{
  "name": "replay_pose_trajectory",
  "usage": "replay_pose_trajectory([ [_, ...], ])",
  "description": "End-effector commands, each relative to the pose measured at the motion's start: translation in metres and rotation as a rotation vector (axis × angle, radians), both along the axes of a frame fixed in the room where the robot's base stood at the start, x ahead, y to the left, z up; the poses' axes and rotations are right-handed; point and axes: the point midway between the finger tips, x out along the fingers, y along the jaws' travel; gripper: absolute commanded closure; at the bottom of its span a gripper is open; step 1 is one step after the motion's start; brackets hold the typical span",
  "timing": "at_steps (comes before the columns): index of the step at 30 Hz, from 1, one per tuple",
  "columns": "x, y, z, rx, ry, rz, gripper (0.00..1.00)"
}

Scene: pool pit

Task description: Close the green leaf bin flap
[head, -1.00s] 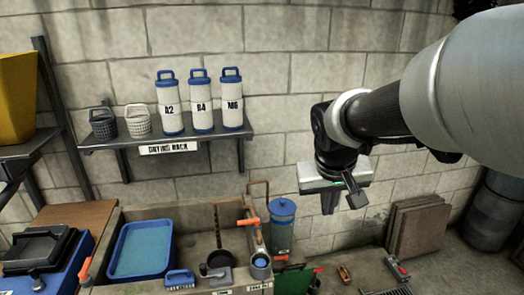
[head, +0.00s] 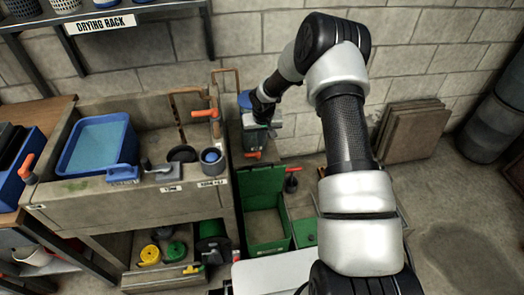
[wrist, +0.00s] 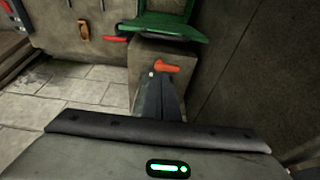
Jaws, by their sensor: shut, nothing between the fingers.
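The green leaf bin (head: 266,228) stands on the floor right of the sink bench in the head view. Its green flap (head: 262,186) is raised at the back and the inside of the bin shows. A green panel and rim, which look like the bin, also show at the top of the wrist view (wrist: 165,24). My gripper (wrist: 157,80) is shut and empty, pointing toward the green part with a gap between. In the head view my gripper is small and partly hidden beside the blue canister, above and behind the bin.
The concrete sink bench (head: 110,205) borders the bin on the left. An orange handle (wrist: 166,67) shows close to my fingertips in the wrist view. Brown slabs (head: 412,130) lean on the wall at right. Floor at right is mostly clear.

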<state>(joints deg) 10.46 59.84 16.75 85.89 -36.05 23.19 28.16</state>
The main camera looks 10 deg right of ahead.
Motion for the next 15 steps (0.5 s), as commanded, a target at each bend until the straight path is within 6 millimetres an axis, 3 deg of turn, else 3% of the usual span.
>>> replay_pose_trajectory([
  [15, 0.022, 0.000, -0.085, 0.001, 0.003, -0.002, 1.00],
])
